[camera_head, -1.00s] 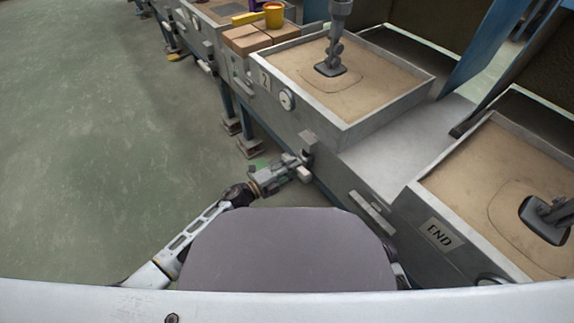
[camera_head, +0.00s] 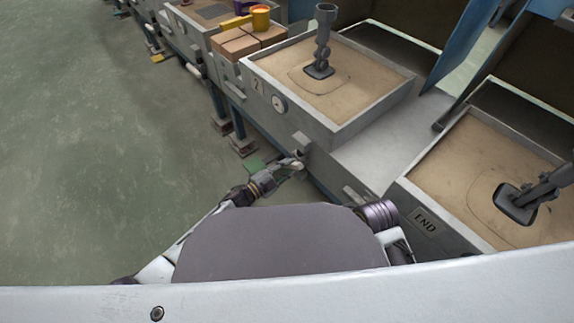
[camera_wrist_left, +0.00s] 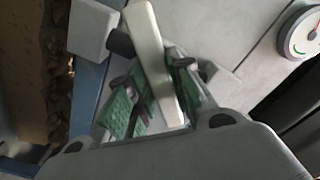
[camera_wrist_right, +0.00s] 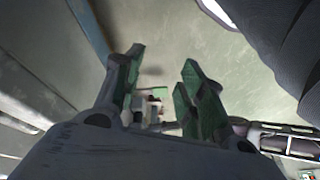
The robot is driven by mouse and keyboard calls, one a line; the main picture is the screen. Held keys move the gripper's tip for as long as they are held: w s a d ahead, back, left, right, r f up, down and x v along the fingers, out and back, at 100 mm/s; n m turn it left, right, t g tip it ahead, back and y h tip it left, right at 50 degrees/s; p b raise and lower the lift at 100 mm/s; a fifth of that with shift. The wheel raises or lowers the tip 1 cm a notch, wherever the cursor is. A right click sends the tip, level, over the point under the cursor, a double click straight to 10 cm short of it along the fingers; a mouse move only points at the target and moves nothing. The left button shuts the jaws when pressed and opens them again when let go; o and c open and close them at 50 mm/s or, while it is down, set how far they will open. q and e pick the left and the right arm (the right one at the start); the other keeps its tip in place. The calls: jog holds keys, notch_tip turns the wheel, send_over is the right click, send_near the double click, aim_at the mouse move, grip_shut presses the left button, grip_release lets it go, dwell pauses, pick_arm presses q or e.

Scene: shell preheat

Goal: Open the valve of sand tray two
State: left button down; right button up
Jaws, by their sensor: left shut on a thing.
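Sand tray two (camera_head: 345,130) is a grey-walled box of sand with a "2" plate (camera_head: 258,86) and a round gauge (camera_head: 279,104) on its front. Its valve has a pale lever handle (camera_head: 298,166) low on the front, below the gauge. In the left wrist view the pale handle (camera_wrist_left: 153,62) is a long bar, slanting between the green finger pads. My left gripper (camera_head: 285,165) is shut on this handle; its left wrist view shows the pads (camera_wrist_left: 157,100) on both sides. My right gripper (camera_wrist_right: 160,80) is open and empty, hidden in the head view.
A second sand tray (camera_head: 447,222) marked "END" stands at the right. Blue bench legs (camera_head: 238,121) stand near my left gripper. The green floor at left is clear.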

pick_arm(q)
jog(key=n+p, duration=0.1)
jog(key=n, duration=0.1)
jog(key=n+p, duration=0.1)
jog(key=n, duration=0.1)
jog(key=shift+d+r+p, duration=0.3)
jog(key=shift+r, duration=0.1)
jog(key=n+p, duration=0.1)
jog(key=n, duration=0.1)
jog(key=shift+n, duration=0.3)
jog(key=shift+w+n+p, duration=0.1)
jog(key=shift+n+p, duration=0.35)
jog(key=shift+n, duration=0.85)
pick_arm(e)
notch_tip(320, 180, down, 6)
jog(key=d+g, duration=0.1)
jog(key=shift+s+f+h, duration=0.2)
jog(key=shift+f+h, duration=0.05)
jog(key=shift+h, duration=0.15)
jog(key=shift+d, duration=0.1)
pick_arm(q)
jog(key=c, duration=1.4)
grip_release()
jog(key=shift+o, duration=0.6)
jog(key=shift+f, duration=0.1)
pick_arm(e)
jog(key=shift+d+f, duration=0.1)
pick_arm(q)
jog(key=shift+a+f, duration=0.1)
jog(key=shift+f, duration=0.1)
